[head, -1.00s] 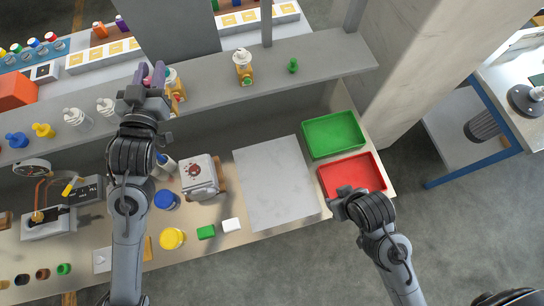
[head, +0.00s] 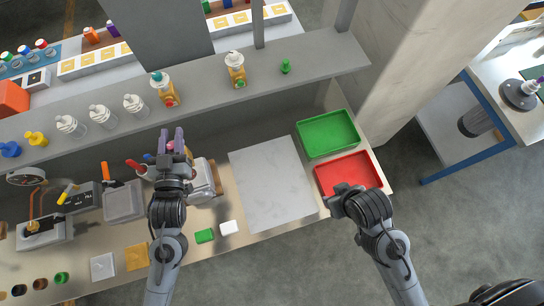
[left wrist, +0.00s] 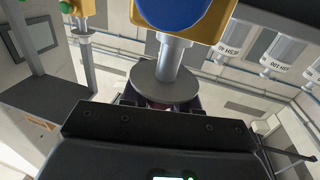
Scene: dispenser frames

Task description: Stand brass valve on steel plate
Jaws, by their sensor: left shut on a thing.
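My left gripper (head: 172,142) is shut on a brass valve and holds it in the air in front of the shelf, left of the steel plate. In the left wrist view the valve (left wrist: 179,12) shows upside down: yellow body with a blue round face, silver stem, grey disc, and a bit of red between the fingers. In the head view the gripper hides most of it; only a pinkish top shows. The light grey steel plate (head: 272,185) lies bare on the bench. My right gripper (head: 342,203) is by the red tray; its fingers cannot be made out.
A green tray (head: 329,134) and a red tray (head: 347,176) lie right of the plate. A white box (head: 207,181) stands close to my left gripper.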

